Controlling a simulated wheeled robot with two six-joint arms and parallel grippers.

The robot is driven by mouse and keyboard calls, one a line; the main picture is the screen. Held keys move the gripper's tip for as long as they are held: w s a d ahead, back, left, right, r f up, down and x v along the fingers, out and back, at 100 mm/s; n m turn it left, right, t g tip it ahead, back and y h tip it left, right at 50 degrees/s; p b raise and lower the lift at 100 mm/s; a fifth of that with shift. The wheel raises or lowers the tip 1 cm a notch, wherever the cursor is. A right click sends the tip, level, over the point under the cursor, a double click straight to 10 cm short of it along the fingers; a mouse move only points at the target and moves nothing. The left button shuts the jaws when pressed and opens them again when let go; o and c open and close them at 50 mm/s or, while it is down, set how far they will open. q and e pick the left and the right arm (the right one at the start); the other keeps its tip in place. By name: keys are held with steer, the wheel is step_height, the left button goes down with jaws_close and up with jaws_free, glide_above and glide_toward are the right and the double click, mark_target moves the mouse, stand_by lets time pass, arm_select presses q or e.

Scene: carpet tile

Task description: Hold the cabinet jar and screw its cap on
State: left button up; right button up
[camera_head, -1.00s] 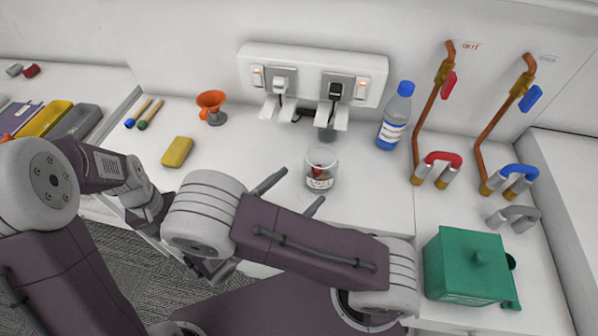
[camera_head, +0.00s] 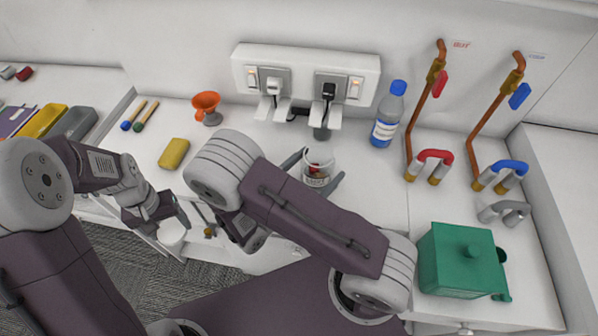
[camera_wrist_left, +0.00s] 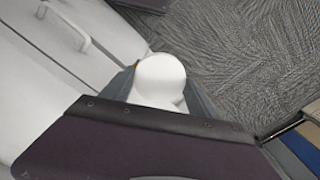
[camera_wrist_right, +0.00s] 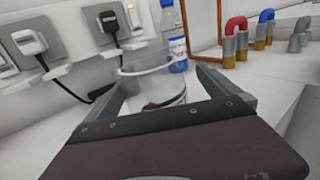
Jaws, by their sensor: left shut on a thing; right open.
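A clear glass jar (camera_head: 317,172) with a pale label and red and brown contents stands upright on the white counter. Its top looks open, and it also shows in the right wrist view (camera_wrist_right: 155,82). My right gripper (camera_head: 315,170) is open, with one finger on each side of the jar; I cannot tell whether they touch it. My left gripper (camera_head: 168,220) is low in front of the counter, shut on a white rounded object (camera_wrist_left: 160,78). This object also shows in the head view (camera_head: 172,233); I cannot tell whether it is the cap.
A socket panel (camera_head: 305,62) with plugs is behind the jar, a blue-capped bottle (camera_head: 388,115) to its right. A green box (camera_head: 460,262) and pipes (camera_head: 425,105) stand further right. A yellow sponge (camera_head: 174,153) and orange funnel (camera_head: 206,104) are left. Cabinet fronts (camera_wrist_left: 60,60) are below.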

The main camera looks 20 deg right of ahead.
arm_select(q)
steer(key=shift+r, duration=0.35)
arm_select(e)
steer(key=x, duration=0.3)
steer(key=shift+d, duration=0.15)
steer(key=shift+s, duration=0.1)
steer(key=shift+c, duration=0.3)
